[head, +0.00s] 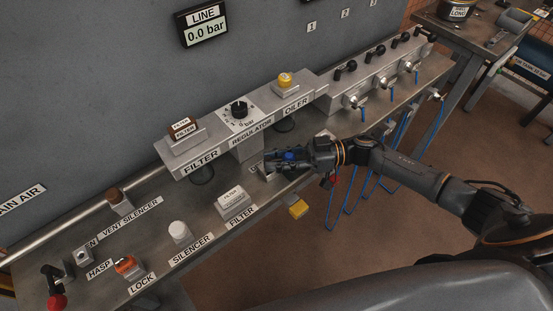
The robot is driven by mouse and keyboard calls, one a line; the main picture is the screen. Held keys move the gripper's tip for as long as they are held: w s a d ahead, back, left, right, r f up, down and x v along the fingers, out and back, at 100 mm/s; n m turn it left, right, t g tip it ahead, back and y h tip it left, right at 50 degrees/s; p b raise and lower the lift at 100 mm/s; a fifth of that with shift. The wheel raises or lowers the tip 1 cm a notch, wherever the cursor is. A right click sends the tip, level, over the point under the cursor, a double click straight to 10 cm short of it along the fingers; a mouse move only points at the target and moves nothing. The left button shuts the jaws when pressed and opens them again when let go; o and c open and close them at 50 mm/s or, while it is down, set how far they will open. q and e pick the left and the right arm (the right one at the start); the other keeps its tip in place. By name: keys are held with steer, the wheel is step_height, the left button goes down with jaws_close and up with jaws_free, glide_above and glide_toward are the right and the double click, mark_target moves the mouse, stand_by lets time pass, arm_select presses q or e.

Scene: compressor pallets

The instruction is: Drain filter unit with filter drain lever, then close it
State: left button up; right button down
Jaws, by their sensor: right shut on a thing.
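The filter unit (194,153) is a grey block on the wall rail with a FILTER label and a brown-topped piece on it. A dark round bowl (203,175) shows under it. My right gripper (276,160) is to the right of the filter unit, just below and right of the regulator. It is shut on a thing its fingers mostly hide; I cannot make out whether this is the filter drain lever. A small grey block (268,173) shows just below the fingers. My left gripper is not in view.
The regulator (239,115) and oiler (287,90) stand right of the filter unit. A silencer (179,233), a spare filter (233,203) and an orange lock (125,267) stand on the bench. A yellow piece (298,208) is at its front edge. Blue hoses (345,200) hang at right.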

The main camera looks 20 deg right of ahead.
steer(key=c, duration=1.2)
jaws_free()
steer(key=d, duration=0.4)
steer(key=s+d, duration=0.1)
steer(key=d, duration=0.2)
steer(key=s+d, duration=0.1)
steer(key=d, duration=0.3)
steer(key=shift+s+d, duration=0.1)
steer(key=shift+d, duration=0.25)
steer(key=shift+o, duration=0.3)
